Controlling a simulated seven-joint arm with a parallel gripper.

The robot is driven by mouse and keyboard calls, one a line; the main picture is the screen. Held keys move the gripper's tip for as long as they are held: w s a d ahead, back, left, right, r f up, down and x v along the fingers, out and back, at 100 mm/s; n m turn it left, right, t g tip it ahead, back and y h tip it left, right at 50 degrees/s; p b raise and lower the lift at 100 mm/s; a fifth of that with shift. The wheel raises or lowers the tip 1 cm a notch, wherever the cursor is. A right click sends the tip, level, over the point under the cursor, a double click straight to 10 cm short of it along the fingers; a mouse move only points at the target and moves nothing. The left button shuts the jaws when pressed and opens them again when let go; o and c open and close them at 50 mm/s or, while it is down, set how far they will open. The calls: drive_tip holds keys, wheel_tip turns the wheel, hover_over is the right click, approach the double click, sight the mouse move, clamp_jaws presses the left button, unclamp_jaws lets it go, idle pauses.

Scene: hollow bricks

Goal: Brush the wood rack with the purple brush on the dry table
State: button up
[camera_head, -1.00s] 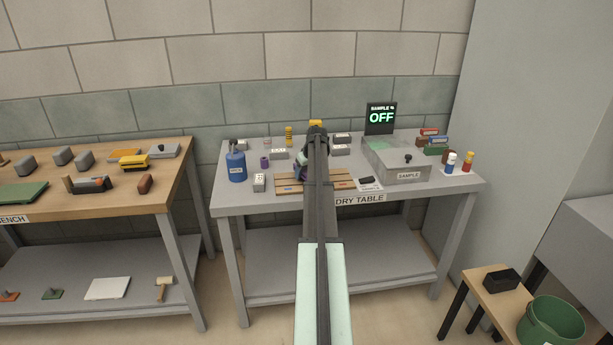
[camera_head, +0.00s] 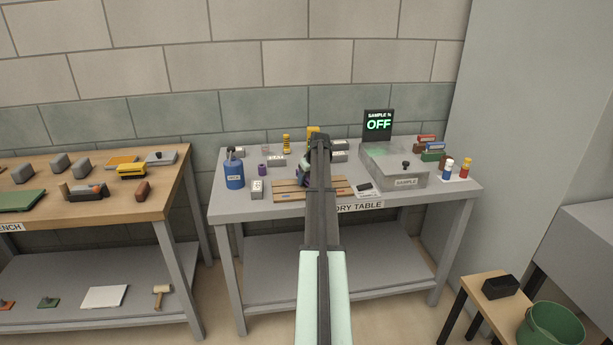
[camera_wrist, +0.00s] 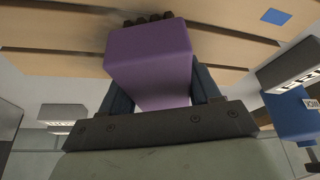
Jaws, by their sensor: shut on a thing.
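The wood rack (camera_head: 288,190) lies flat on the dry table (camera_head: 238,208), near its front edge. Its slats (camera_wrist: 55,62) cross the top of the wrist view, with a blue patch on one. My gripper (camera_wrist: 152,88) is shut on the purple brush (camera_wrist: 150,45). In the wrist view the brush's dark bristles are at the slats and seem to touch them; their tips are partly hidden by the brush body. In the head view my arm covers most of the gripper and part of the rack; only a bit of purple shows beside it.
A grey sample box (camera_head: 397,165) stands to the right, below a sign (camera_head: 378,124) reading OFF. Small bricks and bottles line the back and right.

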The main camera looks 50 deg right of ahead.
drive_tip(key=s+a, duration=0.4)
drive_tip(key=shift+s+a, duration=0.25)
drive_tip(key=shift+a, duration=0.05)
drive_tip(key=shift+s+d, duration=0.75)
drive_tip(key=shift+d, duration=0.05)
drive_tip(key=shift+w+d, duration=3.5)
drive_tip(key=shift+d, duration=0.05)
drive_tip(key=shift+s+d, duration=0.45)
drive_tip(key=shift+s, duration=0.6)
drive_tip(key=shift+s+a, duration=3.2)
drive_tip(key=shift+a, duration=0.15)
drive_tip(key=shift+s+d, duration=0.75)
drive_tip(key=shift+d, duration=0.1)
drive_tip(key=shift+w+d, duration=3.45)
drive_tip(key=shift+w, duration=0.05)
wheel_tip(320, 180, up, 3)
drive_tip(key=shift+s+a+f, duration=0.1)
drive_tip(key=shift+a+f, duration=0.05)
drive_tip(key=shift+f, duration=0.05)
drive_tip(key=shift+r, duration=2.8)
